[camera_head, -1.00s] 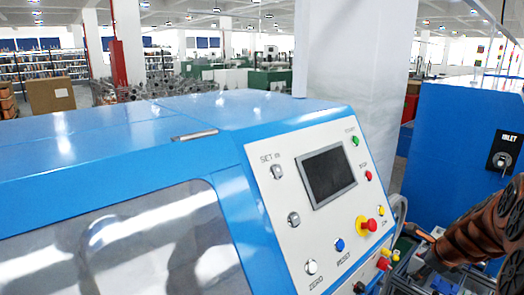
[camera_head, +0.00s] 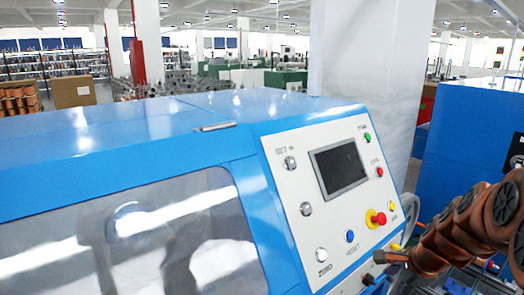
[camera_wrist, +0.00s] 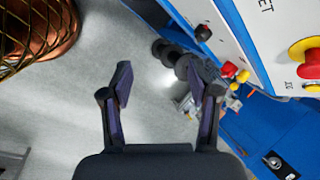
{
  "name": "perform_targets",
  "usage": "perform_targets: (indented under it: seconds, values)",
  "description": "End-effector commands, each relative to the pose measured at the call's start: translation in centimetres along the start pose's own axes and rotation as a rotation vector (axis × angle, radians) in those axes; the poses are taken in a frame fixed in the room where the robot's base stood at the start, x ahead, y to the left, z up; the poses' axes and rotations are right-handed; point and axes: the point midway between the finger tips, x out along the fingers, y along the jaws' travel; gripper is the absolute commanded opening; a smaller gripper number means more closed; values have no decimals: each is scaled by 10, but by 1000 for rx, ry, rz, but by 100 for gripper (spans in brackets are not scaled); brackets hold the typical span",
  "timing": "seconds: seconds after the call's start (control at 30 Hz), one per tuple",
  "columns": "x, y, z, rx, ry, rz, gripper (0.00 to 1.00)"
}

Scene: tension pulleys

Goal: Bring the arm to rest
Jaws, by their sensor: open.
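My gripper (camera_wrist: 160,85) shows in the wrist view with its two dark fingers spread apart and nothing between them. It points down over a grey floor (camera_wrist: 90,95). The blue machine's white control panel (camera_wrist: 272,30) is at the upper right of that view, apart from the fingers. In the head view, I cannot make out the gripper's fingers.
The blue machine (camera_head: 150,125) fills the head view's front, with its control panel (camera_head: 335,185) facing right. Brown rounded segments (camera_head: 455,230) stand at right, before a blue cabinet (camera_head: 465,140). A copper-coloured wound object (camera_wrist: 40,35) is at the wrist view's upper left.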

Motion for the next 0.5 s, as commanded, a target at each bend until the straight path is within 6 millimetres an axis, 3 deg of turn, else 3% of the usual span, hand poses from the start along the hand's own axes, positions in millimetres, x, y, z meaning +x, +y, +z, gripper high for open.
perform_targets:
  seconds: [0.03,0.2,0.33,0.5]
  values:
    - [-4,13,21,-102,-13,28,61]
    - [-18,69,78,-485,-65,146,61]
    - [-32,118,108,-770,-109,235,61]
    - [-50,184,128,-1129,-173,353,61]
